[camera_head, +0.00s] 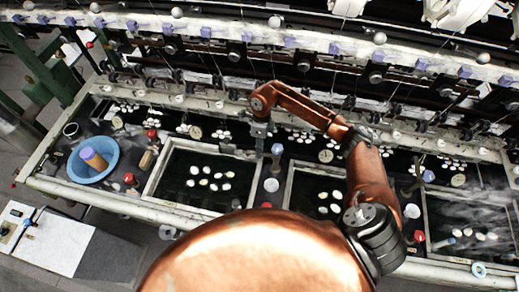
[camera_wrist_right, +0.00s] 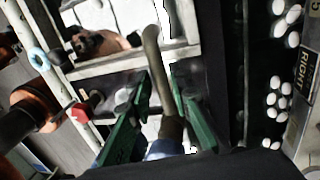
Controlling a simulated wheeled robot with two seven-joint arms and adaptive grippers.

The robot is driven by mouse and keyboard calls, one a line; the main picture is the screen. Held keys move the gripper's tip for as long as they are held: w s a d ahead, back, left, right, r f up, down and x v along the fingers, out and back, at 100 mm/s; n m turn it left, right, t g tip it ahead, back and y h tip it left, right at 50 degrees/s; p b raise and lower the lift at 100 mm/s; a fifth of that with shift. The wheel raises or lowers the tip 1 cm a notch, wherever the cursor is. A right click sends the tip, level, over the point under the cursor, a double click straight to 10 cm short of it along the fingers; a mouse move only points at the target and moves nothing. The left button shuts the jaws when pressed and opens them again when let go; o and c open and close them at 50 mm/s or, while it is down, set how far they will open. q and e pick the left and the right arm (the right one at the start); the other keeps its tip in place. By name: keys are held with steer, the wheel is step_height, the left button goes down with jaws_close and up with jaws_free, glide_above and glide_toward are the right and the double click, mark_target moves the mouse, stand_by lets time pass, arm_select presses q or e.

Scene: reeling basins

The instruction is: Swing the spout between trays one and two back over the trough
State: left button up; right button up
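In the head view a spout with a blue part (camera_head: 277,149) stands between the left framed tray (camera_head: 152,186) and the middle framed tray (camera_head: 287,190). I cannot read tray numbers. My right gripper (camera_head: 261,130) is close behind and to the left of the blue part. In the right wrist view the spout is a bent grey-brown pipe (camera_wrist_right: 172,128) with a blue base. It lies between the green fingers of my right gripper (camera_wrist_right: 160,80). The fingers are spread, with a gap visible beside the pipe, so no firm grip shows. My left gripper is not in view.
White cocoons float in the trays and the dark water behind. A blue basin (camera_head: 75,166) sits at the left. Red-topped knobs (camera_head: 129,178) line the front. Reeling machinery with a pale rail (camera_head: 235,33) runs along the back, above my right arm.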

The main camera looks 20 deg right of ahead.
jaws_close()
